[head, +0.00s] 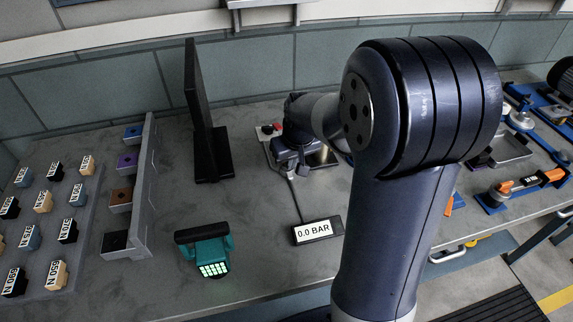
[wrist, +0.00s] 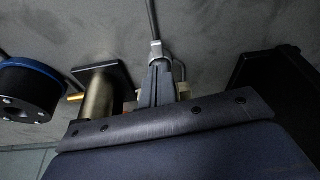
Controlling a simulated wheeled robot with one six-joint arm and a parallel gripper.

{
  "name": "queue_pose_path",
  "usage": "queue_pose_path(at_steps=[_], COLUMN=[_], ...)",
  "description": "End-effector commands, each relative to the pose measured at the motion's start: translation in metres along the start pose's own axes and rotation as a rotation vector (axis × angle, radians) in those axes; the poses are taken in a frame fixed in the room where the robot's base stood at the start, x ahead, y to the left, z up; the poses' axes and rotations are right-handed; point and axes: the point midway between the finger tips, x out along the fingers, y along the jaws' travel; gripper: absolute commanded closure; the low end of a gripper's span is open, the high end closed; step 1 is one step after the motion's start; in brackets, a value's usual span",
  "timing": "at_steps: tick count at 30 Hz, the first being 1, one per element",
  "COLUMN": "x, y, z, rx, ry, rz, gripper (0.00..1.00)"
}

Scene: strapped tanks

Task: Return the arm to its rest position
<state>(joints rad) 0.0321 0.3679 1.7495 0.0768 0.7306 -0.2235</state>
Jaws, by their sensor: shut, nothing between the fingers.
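My gripper (wrist: 157,68) shows in the wrist view with its two grey fingers together and nothing held. Beyond the fingertips, a metal fitting on a dark cable (wrist: 152,22) shows; I cannot tell whether the tips touch it. In the head view my dark blue arm (head: 385,225) stands large at centre right. The fingertips are hard to make out there.
The grey bench holds a black monitor (head: 196,95), a teal device (head: 205,250) and a "0.0 BAR" display (head: 318,231). Labelled blocks (head: 43,202) stand left beside a grey rack (head: 147,190). An orange-handled tool (head: 530,181) lies right. A brass cylinder (wrist: 98,100) stands near my gripper.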

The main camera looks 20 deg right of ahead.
Motion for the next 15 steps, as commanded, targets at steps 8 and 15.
queue_pose_path(at_steps=[8,15], x=[-0.02,-0.019], y=[0.0,0.0], z=[-0.006,-0.006], rx=[0.0,0.0], ry=[0.001,0.001], rz=[0.0,0.0], gripper=[1.0,1.0])
